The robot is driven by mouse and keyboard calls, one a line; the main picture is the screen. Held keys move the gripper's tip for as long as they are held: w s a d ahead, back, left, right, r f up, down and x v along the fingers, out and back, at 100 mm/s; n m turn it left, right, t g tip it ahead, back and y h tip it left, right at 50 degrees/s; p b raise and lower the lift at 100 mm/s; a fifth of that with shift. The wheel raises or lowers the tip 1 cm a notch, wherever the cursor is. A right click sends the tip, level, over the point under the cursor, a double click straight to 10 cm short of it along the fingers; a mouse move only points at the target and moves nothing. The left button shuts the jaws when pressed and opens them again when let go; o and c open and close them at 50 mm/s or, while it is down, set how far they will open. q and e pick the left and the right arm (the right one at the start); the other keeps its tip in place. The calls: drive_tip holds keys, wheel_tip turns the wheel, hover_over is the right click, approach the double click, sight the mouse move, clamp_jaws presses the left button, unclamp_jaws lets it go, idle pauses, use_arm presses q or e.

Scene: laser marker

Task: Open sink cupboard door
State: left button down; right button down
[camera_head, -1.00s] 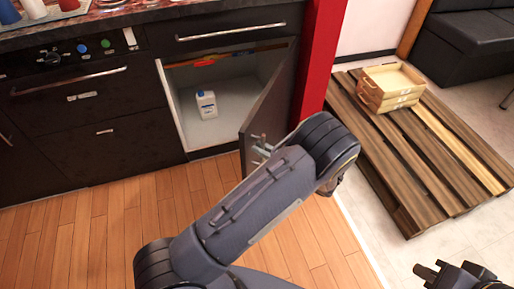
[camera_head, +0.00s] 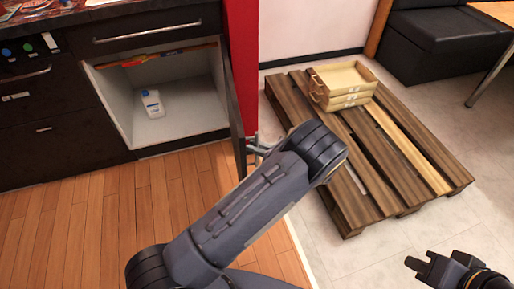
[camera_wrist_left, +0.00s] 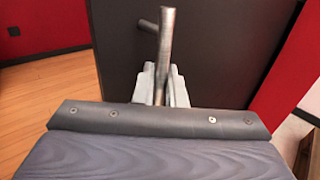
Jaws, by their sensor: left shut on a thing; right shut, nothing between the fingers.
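The sink cupboard door (camera_head: 235,110) is dark and stands wide open, seen nearly edge-on at the right side of the cupboard opening in the head view. The open cupboard (camera_head: 185,98) has a pale interior. My left gripper (camera_head: 258,145) is at the door's outer face, mostly hidden behind my left arm. In the left wrist view, my left gripper's fingers (camera_wrist_left: 160,85) are shut on the door's metal bar handle (camera_wrist_left: 167,45), with the dark door panel (camera_wrist_left: 225,50) behind it. My right gripper (camera_head: 412,270) is shut and empty at the lower right, away from the door.
A white bottle (camera_head: 152,103) stands inside the cupboard. A wooden pallet (camera_head: 400,165) with stacked wooden trays (camera_head: 343,82) lies on the right. A red wall edge (camera_head: 242,50) is beside the door. The wooden floor (camera_head: 90,225) in front is clear.

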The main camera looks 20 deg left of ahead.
use_arm(q)
drive_tip(key=shift+w+d+f, duration=0.1)
drive_tip(key=shift+d, duration=0.2)
use_arm(e)
drive_tip(key=shift+w+d, duration=0.15)
drive_tip(key=shift+d, duration=0.15)
use_arm(q)
drive_tip(key=c, duration=1.7)
unclamp_jaws()
drive_tip(key=d, duration=0.7)
drive_tip(key=shift+d, duration=0.4)
use_arm(e)
drive_tip(key=shift+r, duration=0.25)
